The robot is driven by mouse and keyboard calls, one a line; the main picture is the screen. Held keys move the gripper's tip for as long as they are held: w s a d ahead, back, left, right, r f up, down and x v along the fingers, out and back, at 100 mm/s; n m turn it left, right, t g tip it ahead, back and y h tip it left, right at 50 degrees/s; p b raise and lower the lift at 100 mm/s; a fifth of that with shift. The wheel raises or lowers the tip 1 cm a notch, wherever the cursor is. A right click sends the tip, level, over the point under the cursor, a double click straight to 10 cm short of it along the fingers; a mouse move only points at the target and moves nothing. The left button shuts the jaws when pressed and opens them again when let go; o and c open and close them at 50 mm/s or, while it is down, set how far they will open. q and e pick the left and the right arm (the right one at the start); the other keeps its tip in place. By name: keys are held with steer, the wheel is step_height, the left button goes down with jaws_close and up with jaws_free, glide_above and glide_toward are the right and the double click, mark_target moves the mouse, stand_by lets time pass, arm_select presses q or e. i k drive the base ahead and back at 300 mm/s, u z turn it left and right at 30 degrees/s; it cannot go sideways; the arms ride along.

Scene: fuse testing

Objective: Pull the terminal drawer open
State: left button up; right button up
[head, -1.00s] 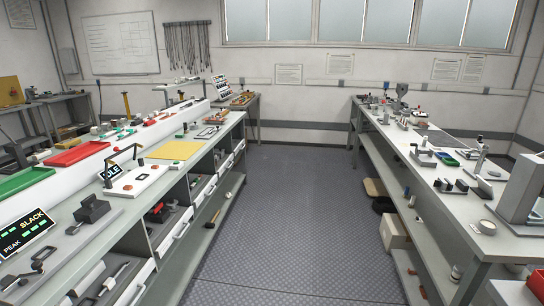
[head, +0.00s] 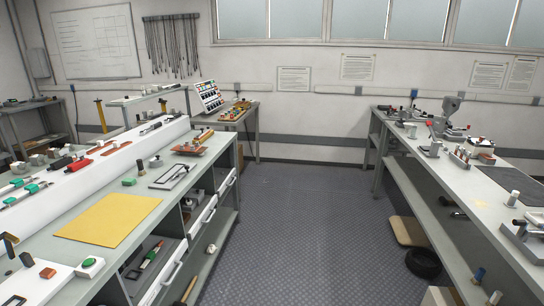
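Several white-fronted drawers sit under the left bench. The nearest drawer (head: 172,272) stands with its top open and shows a green-handled tool (head: 151,255) inside. A middle drawer front (head: 203,216) and a far drawer front (head: 227,183) show beyond it, seen at a steep angle. I cannot tell which one is the terminal drawer, as no label is readable. Neither of my grippers is in view.
The left bench bears a yellow mat (head: 108,219), a framed plate (head: 172,176) and small parts.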

mark_target(222, 181)
steer(key=i, duration=3.4)
steer(key=z, duration=0.25)
